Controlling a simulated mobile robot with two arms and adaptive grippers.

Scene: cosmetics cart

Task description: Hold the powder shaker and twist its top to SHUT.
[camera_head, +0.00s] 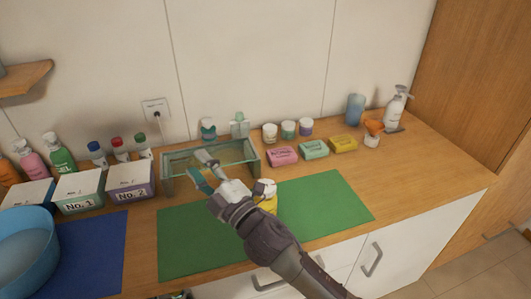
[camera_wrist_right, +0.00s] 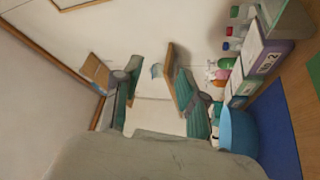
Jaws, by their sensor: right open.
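A yellow object (camera_head: 268,204) stands on the green mat, partly hidden behind my right gripper; it may be the powder shaker, but its top and markings cannot be made out. My right gripper (camera_head: 202,168) is open and empty, in front of the glass shelf and to the left of the yellow object. In the right wrist view its two teal-padded fingers (camera_wrist_right: 156,98) are spread, with nothing between them. At the bottom edge of the head view, a small dark piece (camera_head: 180,295) seems to be the tip of my left gripper; its jaws cannot be read.
The green mat (camera_head: 335,195) has free room on its right. A low glass shelf (camera_head: 178,162) stands behind it. Boxes, bottles and a blue basin (camera_head: 28,250) crowd the left. Small jars, soaps (camera_head: 283,155) and a pump bottle (camera_head: 396,105) line the back right.

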